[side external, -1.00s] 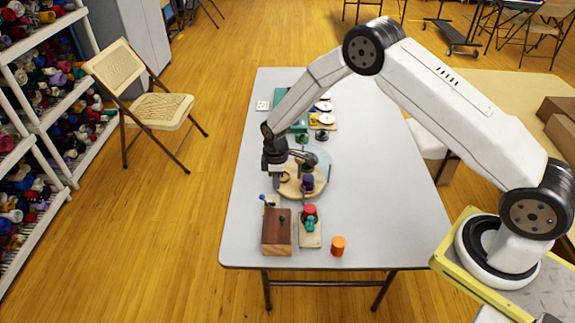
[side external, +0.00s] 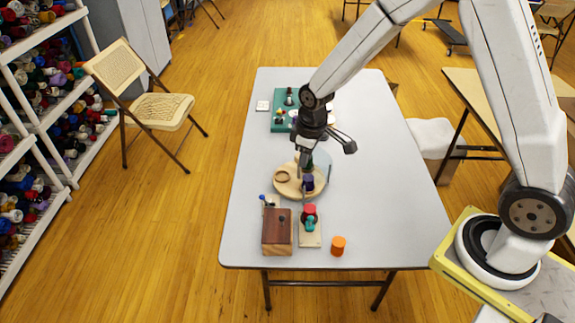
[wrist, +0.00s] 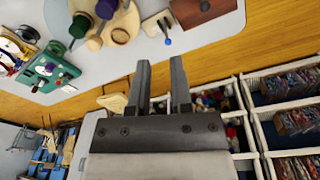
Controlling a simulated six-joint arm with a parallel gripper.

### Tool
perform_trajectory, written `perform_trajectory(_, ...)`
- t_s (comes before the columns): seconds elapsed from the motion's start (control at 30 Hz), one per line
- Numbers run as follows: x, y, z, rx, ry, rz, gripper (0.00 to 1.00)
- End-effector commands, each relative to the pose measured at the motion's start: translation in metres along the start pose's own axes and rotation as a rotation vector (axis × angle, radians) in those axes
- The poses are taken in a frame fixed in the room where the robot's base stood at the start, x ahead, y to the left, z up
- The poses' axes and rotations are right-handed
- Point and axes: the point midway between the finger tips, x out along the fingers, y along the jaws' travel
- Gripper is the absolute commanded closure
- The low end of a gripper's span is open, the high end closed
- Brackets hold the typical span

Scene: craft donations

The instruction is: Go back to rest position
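My gripper (side external: 303,158) hangs above the far part of a round wooden tray (side external: 287,191) on the grey table (side external: 372,180). In the wrist view, the two dark fingers of my gripper (wrist: 160,64) stand apart with nothing held between them. A dark purple spool-like piece (side external: 308,182) sits on the tray's right side. A clear curved sheet or disc shows behind the tray, partly hidden by my gripper.
A wooden box (side external: 277,233), a small board with red and teal pieces (side external: 310,239) and an orange cylinder (side external: 338,246) stand at the table's near end. A green board with small parts (side external: 279,122) lies farther back. The table's right side is clear.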

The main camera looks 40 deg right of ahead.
Motion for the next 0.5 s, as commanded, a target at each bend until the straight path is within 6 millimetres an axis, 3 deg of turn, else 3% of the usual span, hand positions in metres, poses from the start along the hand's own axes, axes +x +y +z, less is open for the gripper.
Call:
perform_trajectory(0.2,-0.034,-0.011,0.037,0.12,0.036,0.013,0.74)
perform_trajectory(0.5,-0.065,-0.029,0.093,0.285,0.084,0.023,0.74)
